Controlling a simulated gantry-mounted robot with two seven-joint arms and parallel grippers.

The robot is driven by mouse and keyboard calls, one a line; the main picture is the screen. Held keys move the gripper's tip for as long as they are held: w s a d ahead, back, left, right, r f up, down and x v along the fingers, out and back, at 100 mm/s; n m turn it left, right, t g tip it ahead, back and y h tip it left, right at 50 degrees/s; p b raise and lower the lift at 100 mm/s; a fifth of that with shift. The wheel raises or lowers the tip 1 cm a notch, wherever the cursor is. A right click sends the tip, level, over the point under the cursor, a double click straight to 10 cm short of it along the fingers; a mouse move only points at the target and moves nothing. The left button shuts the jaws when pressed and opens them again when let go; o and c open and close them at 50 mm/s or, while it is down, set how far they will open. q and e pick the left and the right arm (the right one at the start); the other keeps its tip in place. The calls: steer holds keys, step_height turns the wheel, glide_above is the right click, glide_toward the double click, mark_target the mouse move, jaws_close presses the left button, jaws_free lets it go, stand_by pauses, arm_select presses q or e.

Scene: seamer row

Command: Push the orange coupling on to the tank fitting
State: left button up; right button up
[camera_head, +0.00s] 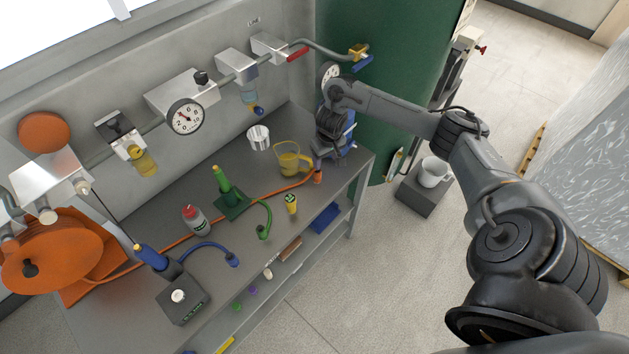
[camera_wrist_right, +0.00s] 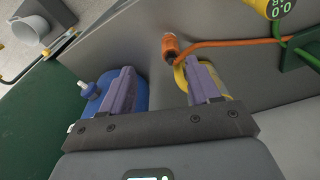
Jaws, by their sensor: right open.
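The orange coupling (camera_head: 318,177) is at the end of an orange hose (camera_head: 265,190), on the grey bench near its right end. In the right wrist view the coupling (camera_wrist_right: 169,43) shows beyond my fingertips, between their lines and apart from them. My right gripper (camera_head: 325,157) is over that bench end, pointing down. In its wrist view its two fingers (camera_wrist_right: 160,68) are spread with nothing held. The large green tank (camera_head: 395,105) stands behind the bench's right end. A valve with a yellow body and blue handle (camera_head: 358,54) is beside it; I cannot tell which part is the fitting. My left gripper is out of view.
A yellow jug (camera_head: 290,160) stands close by the gripper. A blue container (camera_wrist_right: 104,95) is by the left finger. A green stand (camera_head: 229,196), a red-topped bottle (camera_head: 196,218) and a yellow cup (camera_head: 291,204) occupy the bench. A white mug (camera_head: 432,172) stands on a grey block.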

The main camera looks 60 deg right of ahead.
mark_target(320, 171)
steer(key=shift+w+r+t, duration=0.3)
steer(key=shift+w+r, duration=0.25)
steer(key=shift+w, duration=0.25)
steer(key=shift+w+d+f+b, duration=0.1)
steer(key=shift+w+f+b, duration=0.1)
steer(key=shift+f, duration=0.75)
steer(key=shift+w+d+f+b, duration=0.1)
steer(key=shift+f+b, duration=0.15)
steer(key=shift+f, duration=0.65)
steer(key=shift+w+f+b, duration=0.1)
steer(key=shift+f+b, duration=0.1)
steer(key=shift+f, duration=0.75)
steer(key=f, duration=0.2)
steer(key=w+f+b, duration=0.1)
steer(key=f, duration=0.1)
steer(key=shift+a+f, duration=0.2)
steer(key=shift+d+f, duration=0.1)
steer(key=shift+f, duration=0.3)
